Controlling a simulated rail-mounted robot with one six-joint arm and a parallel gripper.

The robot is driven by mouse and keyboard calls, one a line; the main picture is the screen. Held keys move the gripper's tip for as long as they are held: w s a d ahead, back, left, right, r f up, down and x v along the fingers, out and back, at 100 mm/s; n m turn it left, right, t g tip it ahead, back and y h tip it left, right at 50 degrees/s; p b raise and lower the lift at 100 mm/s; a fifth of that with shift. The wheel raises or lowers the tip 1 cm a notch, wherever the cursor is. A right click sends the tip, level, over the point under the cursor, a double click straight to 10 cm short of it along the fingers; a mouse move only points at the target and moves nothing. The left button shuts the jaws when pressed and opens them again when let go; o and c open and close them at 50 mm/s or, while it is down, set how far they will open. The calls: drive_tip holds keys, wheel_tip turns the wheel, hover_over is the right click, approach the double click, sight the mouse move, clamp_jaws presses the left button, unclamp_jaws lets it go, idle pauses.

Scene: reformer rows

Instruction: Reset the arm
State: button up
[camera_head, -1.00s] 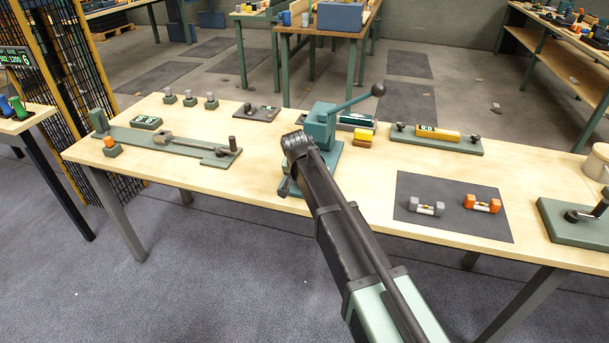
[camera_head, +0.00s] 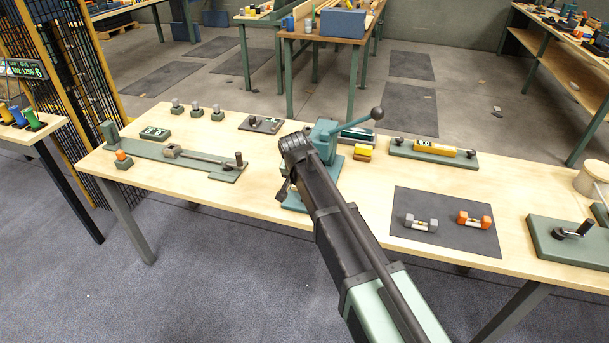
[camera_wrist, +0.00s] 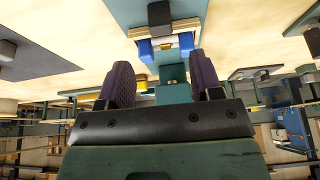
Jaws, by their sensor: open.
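My arm reaches up from the bottom of the head view, bent at its top in front of the green lever press (camera_head: 325,142) on the wooden workbench (camera_head: 235,197). My gripper shows in the wrist view (camera_wrist: 163,82), with two dark ribbed fingers spread apart and nothing between them. In the head view it is mostly hidden beneath the arm. Beyond the fingers, the wrist view shows a green fixture with two blue pads (camera_wrist: 186,42); I cannot tell whether the fingers touch anything. The press's lever (camera_head: 350,120) slants up to the right, ending in a dark ball.
A dark mat (camera_head: 445,245) holds a grey-ended piece (camera_head: 421,223) and an orange-ended piece (camera_head: 474,219). A long green fixture (camera_head: 180,160) lies at left, a yellow cylinder fixture (camera_head: 433,149) behind, and a crank plate (camera_head: 560,245) at right. Floor in front is clear.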

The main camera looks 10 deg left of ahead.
drive_tip(key=shift+s+r, duration=0.2)
drive_tip(key=shift+r, duration=0.15)
drive_tip(key=s+d+r+n+g+p, duration=0.2)
drive_tip(key=s+d+g+p, duration=0.1)
drive_tip(key=s+d, duration=2.1)
drive_tip(key=shift+d+r+g+y, duration=0.2)
drive_tip(key=shift+d+g+y, duration=0.2)
drive_tip(key=shift+d+g, duration=0.6)
